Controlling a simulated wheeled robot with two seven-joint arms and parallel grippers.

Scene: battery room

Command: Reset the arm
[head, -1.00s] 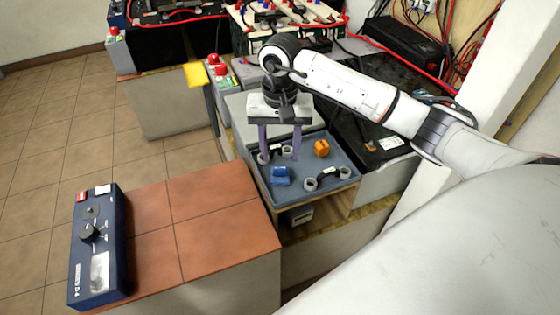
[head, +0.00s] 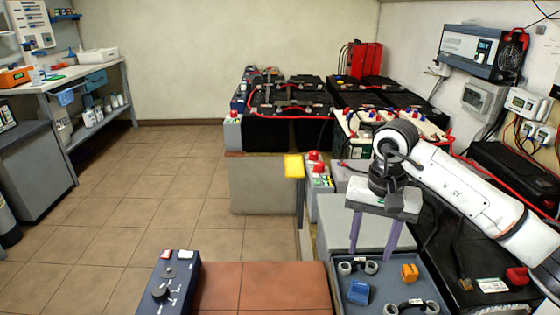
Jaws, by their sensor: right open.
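My right gripper (head: 371,252) comes in on an arm from the right. Its two purple fingers point down and stand apart, with nothing seen between them. It is over the far part of a grey-blue tray (head: 384,289), close to a black-handled piece with two grey rings (head: 358,267); I cannot tell whether it touches it. A blue block (head: 357,292) and an orange block (head: 409,272) lie in the tray. A second ringed piece (head: 411,307) is cut by the lower edge. My left gripper is not in view.
Black batteries (head: 290,97) with red cables stand behind. A charger (head: 483,52) hangs on the right wall. A workbench (head: 75,75) is at the far left. The tiled floor between is clear.

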